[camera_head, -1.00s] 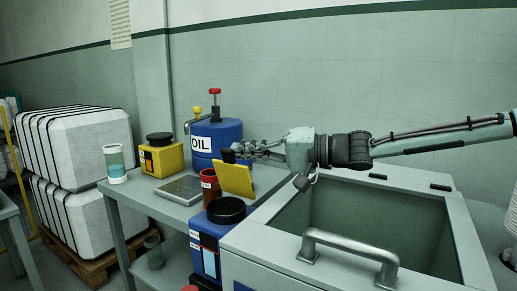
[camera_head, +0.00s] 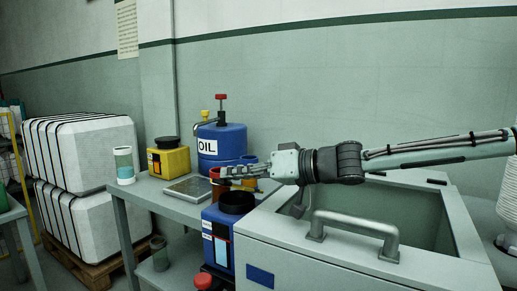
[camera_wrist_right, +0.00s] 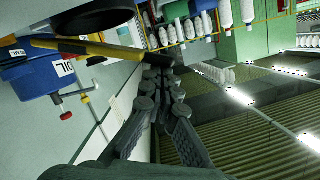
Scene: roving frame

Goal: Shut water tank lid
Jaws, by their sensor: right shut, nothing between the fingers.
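The blue water tank (camera_head: 216,244) stands at the end of the bench with its round black mouth (camera_head: 237,203) uncovered. A yellow plate, which looks like its lid, is mostly hidden behind my right gripper (camera_head: 226,172) in the head view; in the right wrist view the yellow plate (camera_wrist_right: 112,53) shows nearly edge-on, by the black mouth (camera_wrist_right: 92,15). My right gripper is shut and empty, held level just above and behind the mouth; its fingertips (camera_wrist_right: 158,64) are together. Whether it touches the plate I cannot tell. My left gripper is out of view.
A large grey open bin (camera_head: 300,240) with a bar handle (camera_head: 352,224) is under my right arm.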

